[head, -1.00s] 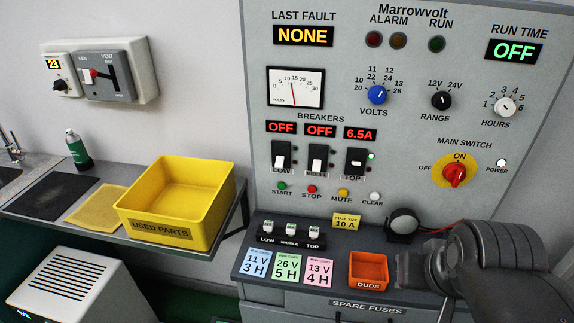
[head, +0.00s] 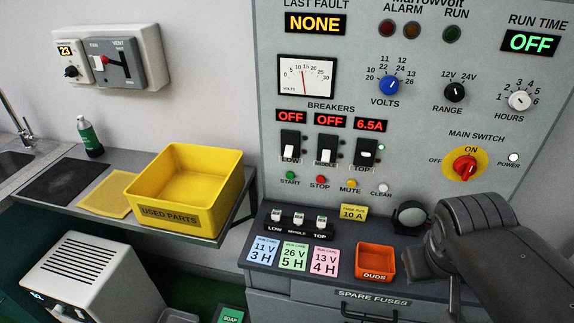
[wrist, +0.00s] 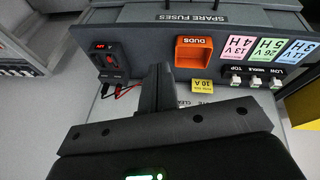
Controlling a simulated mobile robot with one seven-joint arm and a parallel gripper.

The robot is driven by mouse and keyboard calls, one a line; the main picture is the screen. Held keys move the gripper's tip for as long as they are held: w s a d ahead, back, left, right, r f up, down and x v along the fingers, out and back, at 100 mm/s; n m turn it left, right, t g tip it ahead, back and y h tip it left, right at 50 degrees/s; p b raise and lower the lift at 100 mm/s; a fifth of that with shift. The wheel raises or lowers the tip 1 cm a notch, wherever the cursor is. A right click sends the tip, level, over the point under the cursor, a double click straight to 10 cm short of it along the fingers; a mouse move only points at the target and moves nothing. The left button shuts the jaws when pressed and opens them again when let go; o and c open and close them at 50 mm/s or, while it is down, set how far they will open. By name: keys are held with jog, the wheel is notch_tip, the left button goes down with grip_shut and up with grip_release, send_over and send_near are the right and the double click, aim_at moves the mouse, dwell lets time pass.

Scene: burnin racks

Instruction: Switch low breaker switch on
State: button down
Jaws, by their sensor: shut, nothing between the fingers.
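The low breaker switch (head: 290,147) is a white lever on a black plate, leftmost of three on the grey panel (head: 345,220). My gripper (head: 412,262) is shut and empty, right of the orange duds bin and well apart from the low switch. Its closed fingers (wrist: 157,90) show in the wrist view, where the breakers are out of sight.
The red main switch (head: 466,167) points to ON. A yellow used parts bin (head: 186,188) stands left.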

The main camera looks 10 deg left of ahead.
jog(key=w+d+f+n+h, duration=0.2)
jog(key=w+f+n+h, duration=0.2)
jog(key=w+n+h, duration=0.3)
jog(key=w+a+n+t+h, duration=0.2)
jog(key=w+a+n+t, duration=0.2)
jog(key=w+a+n, duration=0.35)
jog(key=w+a+f+n+t+y, duration=0.1)
jog(key=w+a+n+t+y, duration=0.1)
jog(key=a+n, duration=0.4)
jog(key=w+a+f+n+t+y, duration=0.2)
jog(key=a+n+t+y, duration=0.3)
jog(key=a, duration=0.6)
jog(key=w+a+f+n+t+y, duration=0.2)
jog(key=a+n+t, duration=0.3)
jog(key=a+n, duration=0.3)
jog(key=shift+w+a+y, duration=0.3)
jog(key=shift+a+y, duration=0.15)
jog(key=shift+y, duration=0.35)
